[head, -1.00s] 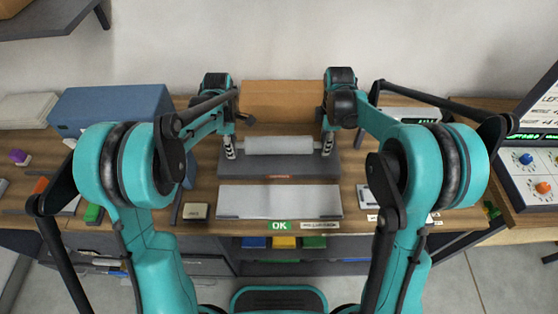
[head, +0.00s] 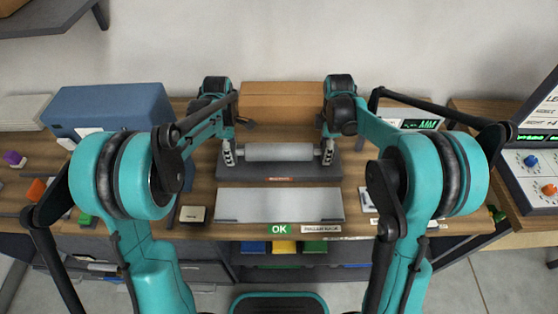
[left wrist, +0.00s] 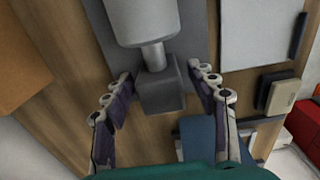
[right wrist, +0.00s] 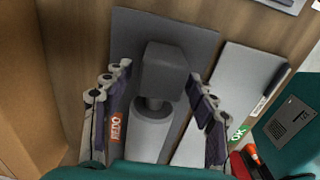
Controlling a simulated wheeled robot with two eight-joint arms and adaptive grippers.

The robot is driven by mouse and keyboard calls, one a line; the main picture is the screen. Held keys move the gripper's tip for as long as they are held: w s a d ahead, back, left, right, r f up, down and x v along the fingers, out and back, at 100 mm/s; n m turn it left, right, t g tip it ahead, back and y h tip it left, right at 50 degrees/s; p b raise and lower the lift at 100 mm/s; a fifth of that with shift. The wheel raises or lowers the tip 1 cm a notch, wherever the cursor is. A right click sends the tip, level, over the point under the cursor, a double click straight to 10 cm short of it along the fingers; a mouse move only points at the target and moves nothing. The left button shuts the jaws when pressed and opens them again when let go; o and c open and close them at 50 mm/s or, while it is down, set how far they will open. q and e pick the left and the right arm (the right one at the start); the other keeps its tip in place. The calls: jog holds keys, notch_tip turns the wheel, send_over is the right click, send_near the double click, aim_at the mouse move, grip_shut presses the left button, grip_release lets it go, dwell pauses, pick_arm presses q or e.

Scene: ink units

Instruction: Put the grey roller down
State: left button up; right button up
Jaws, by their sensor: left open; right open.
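The grey roller (head: 278,152) lies level, left to right, over the dark grey base of its stand (head: 280,174). Its end shafts sit at the stand's two blocks; the left block (left wrist: 160,90) and the right block (right wrist: 163,66) show in the wrist views. My left gripper (head: 229,155) is open, its fingers on either side of the left block and apart from it. My right gripper (head: 328,153) is open, its fingers on either side of the right block. The roller also shows in the left wrist view (left wrist: 140,18) and the right wrist view (right wrist: 150,132). Nothing is between either gripper's fingertips except these stand ends.
A pale grey plate (head: 280,205) lies in front of the stand, with a green OK label (head: 279,229) at the table edge. A brown box (head: 280,95) stands behind. A blue box (head: 105,108) is at left, a control panel (head: 533,170) at right.

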pick_arm(q)
notch_tip(320, 180, up, 10)
jog(key=shift+r, duration=0.4)
pick_arm(e)
jog(key=shift+r, duration=0.2)
notch_tip(320, 180, up, 12)
jog(key=shift+f, duration=0.2)
